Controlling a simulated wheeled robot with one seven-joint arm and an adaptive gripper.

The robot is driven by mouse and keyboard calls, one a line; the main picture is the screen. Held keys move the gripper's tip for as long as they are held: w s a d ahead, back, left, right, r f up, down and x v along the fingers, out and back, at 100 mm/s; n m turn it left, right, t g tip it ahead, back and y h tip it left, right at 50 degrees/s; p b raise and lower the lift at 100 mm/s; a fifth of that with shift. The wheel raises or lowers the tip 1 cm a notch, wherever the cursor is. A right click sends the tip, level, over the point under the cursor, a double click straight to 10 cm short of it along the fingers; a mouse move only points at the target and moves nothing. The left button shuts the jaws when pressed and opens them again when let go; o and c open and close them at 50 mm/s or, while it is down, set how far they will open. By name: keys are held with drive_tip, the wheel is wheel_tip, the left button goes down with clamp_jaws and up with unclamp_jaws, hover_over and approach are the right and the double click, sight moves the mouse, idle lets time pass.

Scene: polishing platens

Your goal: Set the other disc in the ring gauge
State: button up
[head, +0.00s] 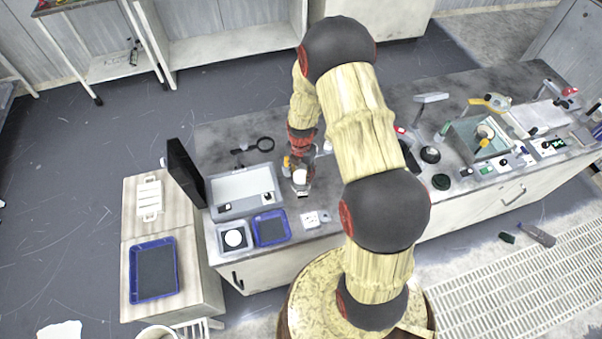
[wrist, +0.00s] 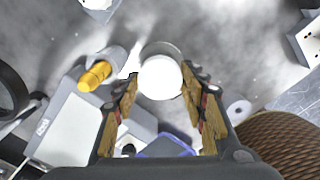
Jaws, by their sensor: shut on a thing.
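My gripper (head: 300,186) is low over the grey bench, near its left part. In the wrist view my gripper (wrist: 161,82) has its two fingers on either side of a bright white round disc (wrist: 160,78), and is shut on it. The disc also shows as a small white spot in the head view (head: 299,176). A black ring with a handle, which looks like the ring gauge (head: 265,144), lies behind and left of my gripper; part of it shows at the left edge of the wrist view (wrist: 9,91). Another white disc (head: 234,238) sits on a dark square at the front left.
A grey case (head: 244,207), a blue tray (head: 288,239) and a black upright screen (head: 184,172) stand left of my gripper. A yellow-tipped grey cylinder (wrist: 97,75) is close to the left finger. Several instruments crowd the bench's right half.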

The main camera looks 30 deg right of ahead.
drive_tip(key=shift+f+b, duration=0.8)
drive_tip(key=shift+f, duration=0.6)
idle(1.4)
drive_tip(key=o, duration=1.3)
drive_tip(key=shift+c, duration=0.2)
drive_tip(key=shift+o, duration=0.2)
wheel_tip(320, 180, up, 12)
idle(0.4)
